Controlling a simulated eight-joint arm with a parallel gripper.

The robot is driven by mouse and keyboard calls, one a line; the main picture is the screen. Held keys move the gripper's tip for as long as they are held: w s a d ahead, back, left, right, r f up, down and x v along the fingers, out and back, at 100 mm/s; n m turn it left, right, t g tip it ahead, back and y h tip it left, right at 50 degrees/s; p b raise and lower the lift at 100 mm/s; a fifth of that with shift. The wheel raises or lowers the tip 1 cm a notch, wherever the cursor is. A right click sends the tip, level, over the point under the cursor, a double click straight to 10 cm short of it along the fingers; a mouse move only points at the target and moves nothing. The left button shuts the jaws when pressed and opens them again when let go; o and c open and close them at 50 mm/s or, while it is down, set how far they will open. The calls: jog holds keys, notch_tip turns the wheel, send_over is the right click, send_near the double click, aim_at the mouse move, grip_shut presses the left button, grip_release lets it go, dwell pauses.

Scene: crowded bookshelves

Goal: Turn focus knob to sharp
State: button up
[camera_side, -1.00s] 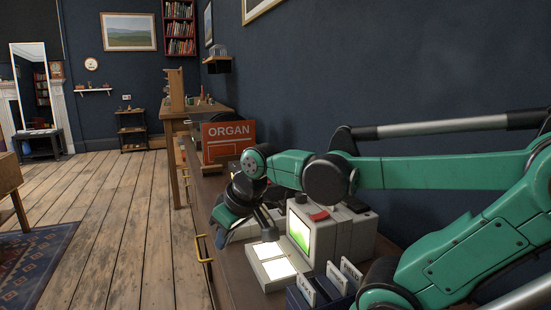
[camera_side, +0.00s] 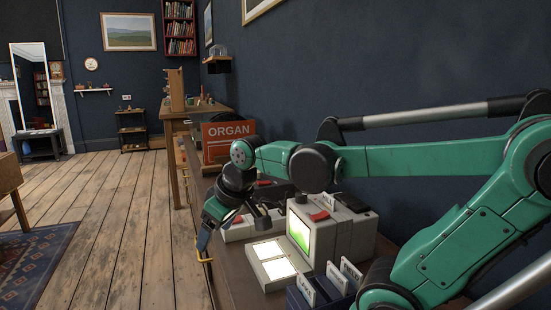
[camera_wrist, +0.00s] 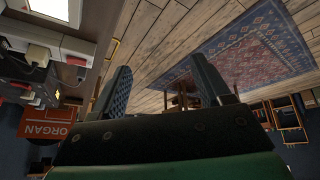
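A grey viewer (camera_side: 335,232) with a green lit screen (camera_side: 300,232) and a red top button (camera_side: 319,216) stands on the dark bench, with two bright white panels (camera_side: 268,250) in front. A dark knob-like part (camera_side: 262,216) shows at its left; I cannot tell whether it is the focus knob. My gripper (camera_side: 226,228) is left of the viewer, tilted down near the bench's front edge. In the wrist view my gripper (camera_wrist: 165,78) has its fingers wide apart with nothing between them. The viewer is only partly visible at that view's upper left.
An orange ORGAN box (camera_side: 229,140) stands behind my gripper. A dark blue box of labelled white cards (camera_side: 328,285) sits in front of the viewer. A yellow handle (camera_side: 203,250) is on the bench front. Open wooden floor (camera_side: 120,250) lies left.

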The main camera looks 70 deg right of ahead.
jog(key=d+r+m+g, duration=0.1)
jog(key=d+r+g, duration=0.2)
jog(key=d, duration=1.2)
jog(key=m+g+y, duration=0.1)
jog(key=g, duration=0.1)
send_over(301, 194)
jog(key=shift+w+a, duration=0.1)
jog(key=shift+w, duration=0.15)
jog(key=shift+s+d, duration=0.25)
jog(key=shift+d, duration=0.05)
jog(key=shift+f, duration=2.8)
grip_shut()
